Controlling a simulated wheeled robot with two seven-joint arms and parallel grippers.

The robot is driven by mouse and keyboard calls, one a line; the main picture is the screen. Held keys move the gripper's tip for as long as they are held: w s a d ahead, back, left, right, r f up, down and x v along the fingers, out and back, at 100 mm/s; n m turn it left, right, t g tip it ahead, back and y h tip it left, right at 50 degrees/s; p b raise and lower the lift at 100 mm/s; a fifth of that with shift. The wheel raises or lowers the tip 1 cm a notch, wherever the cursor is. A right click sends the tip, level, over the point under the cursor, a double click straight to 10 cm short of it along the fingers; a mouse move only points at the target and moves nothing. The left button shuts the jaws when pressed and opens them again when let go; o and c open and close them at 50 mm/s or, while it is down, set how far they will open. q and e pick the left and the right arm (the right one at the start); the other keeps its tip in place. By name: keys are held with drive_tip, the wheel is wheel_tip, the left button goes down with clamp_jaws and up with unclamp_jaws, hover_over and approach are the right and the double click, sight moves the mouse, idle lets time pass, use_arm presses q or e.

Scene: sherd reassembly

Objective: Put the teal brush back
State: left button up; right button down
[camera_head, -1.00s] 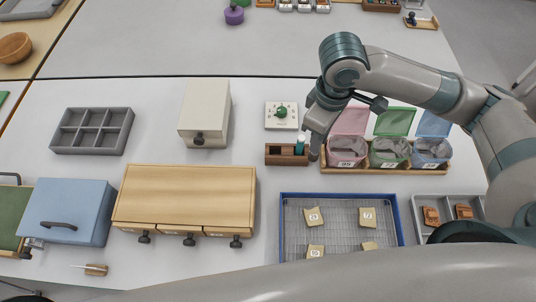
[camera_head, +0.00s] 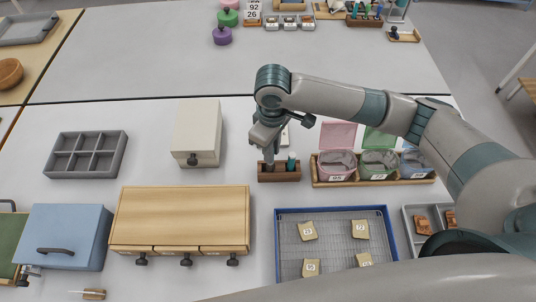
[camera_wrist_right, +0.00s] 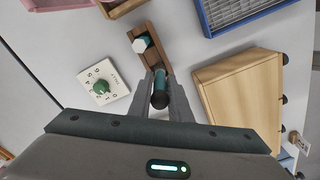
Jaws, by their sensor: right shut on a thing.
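My right gripper (camera_head: 268,160) is over the left part of a small wooden holder (camera_head: 279,177). In the right wrist view its fingers (camera_wrist_right: 161,88) are shut on a teal brush (camera_wrist_right: 160,90) with a dark near end, held lengthwise between them. The brush's far end is at the near part of the holder (camera_wrist_right: 139,32); I cannot tell whether it is inside the slot. My left gripper is not in view.
A dial box (camera_wrist_right: 102,87) stands close behind the holder. Pink, green and blue bins (camera_head: 337,164) stand right of it. A blue-rimmed tray (camera_head: 277,245) with sherds and a wooden drawer cabinet (camera_head: 180,215) are in front. A cream box (camera_head: 197,130) is to the left.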

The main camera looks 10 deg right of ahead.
drive_tip(key=shift+w+a+f, duration=0.35)
drive_tip(key=shift+w+a, duration=0.05)
drive_tip(key=shift+a, duration=0.05)
drive_tip(key=shift+f+p, duration=0.35)
drive_tip(key=shift+f, duration=0.3)
drive_tip(key=shift+f+p, duration=0.35)
drive_tip(key=shift+f, duration=1)
drive_tip(key=shift+f, duration=0.15)
drive_tip(key=c, duration=1.6)
unclamp_jaws()
drive_tip(key=shift+c, duration=0.2)
